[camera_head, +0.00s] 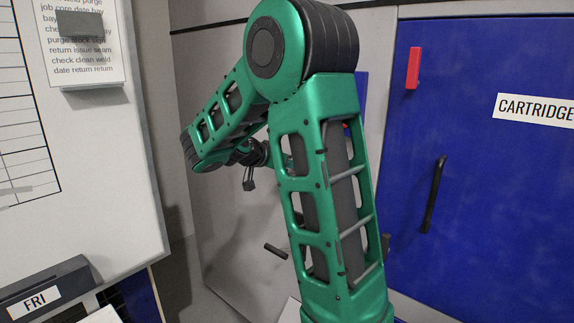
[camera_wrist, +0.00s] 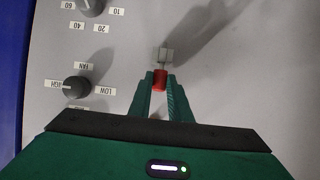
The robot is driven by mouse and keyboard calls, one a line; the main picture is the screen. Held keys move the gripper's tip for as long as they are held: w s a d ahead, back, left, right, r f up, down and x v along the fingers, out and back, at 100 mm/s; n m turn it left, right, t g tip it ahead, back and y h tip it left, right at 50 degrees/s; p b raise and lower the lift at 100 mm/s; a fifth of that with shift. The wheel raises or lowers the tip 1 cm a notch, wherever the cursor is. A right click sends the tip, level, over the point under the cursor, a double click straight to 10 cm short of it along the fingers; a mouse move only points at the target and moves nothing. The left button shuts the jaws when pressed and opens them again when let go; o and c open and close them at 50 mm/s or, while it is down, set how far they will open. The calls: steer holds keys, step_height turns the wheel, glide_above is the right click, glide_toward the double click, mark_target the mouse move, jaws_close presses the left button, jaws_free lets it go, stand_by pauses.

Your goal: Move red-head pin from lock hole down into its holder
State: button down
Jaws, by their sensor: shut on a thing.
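In the wrist view, the red head of the pin (camera_wrist: 160,77) sits between the two green fingertips of my gripper (camera_wrist: 160,85). My gripper is shut on it. A small grey block (camera_wrist: 162,56) shows just beyond the red head, in front of the light grey panel. I cannot tell whether the pin's shaft is inside a hole; it is hidden. The holder cannot be made out. In the head view, my arm covers the place where the gripper works, and the pin is not clearly seen.
The panel bears a FAN knob (camera_wrist: 77,87) left of my gripper and another knob (camera_wrist: 90,7) above it. In the head view, a blue cabinet door (camera_head: 480,190) with a dark handle (camera_head: 434,195) stands at right, and a whiteboard (camera_head: 90,170) at left.

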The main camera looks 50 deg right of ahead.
steer(key=shift+f, duration=0.1)
stand_by(0.3)
steer(key=c, duration=1.6)
jaws_free()
steer(key=shift+o, duration=0.2)
steer(key=w+v, duration=0.1)
steer(key=v, duration=0.9)
steer(key=shift+s+a, duration=0.35)
steer(key=shift+s, duration=0.1)
